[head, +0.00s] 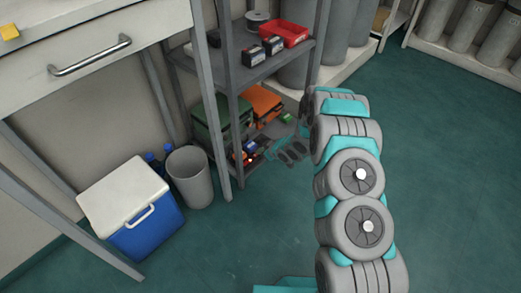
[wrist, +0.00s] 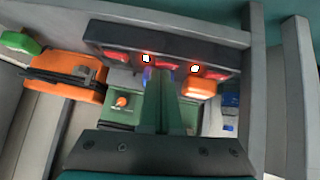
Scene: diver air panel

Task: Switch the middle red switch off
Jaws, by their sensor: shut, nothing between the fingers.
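A dark panel strip (wrist: 200,47) with a row of red switches runs across the upper part of the wrist view. The middle red switch (wrist: 172,65) sits between two bright white-red lit spots, just beyond my fingertips. My gripper (wrist: 163,78) is shut and empty, pointing at the middle of the strip. I cannot tell whether it touches the switch, and the fingers hide part of the area below it. In the head view, my gripper (head: 270,153) reaches into the low shelf beside small red lights; the switches are too small to tell apart there.
An orange case (wrist: 65,72), an orange block (wrist: 200,88) and a green box with an orange knob (wrist: 122,101) lie close by. Grey shelf posts (head: 225,150) stand around the low shelf. A grey bin (head: 190,178) and a blue cooler (head: 147,225) stand left on the floor.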

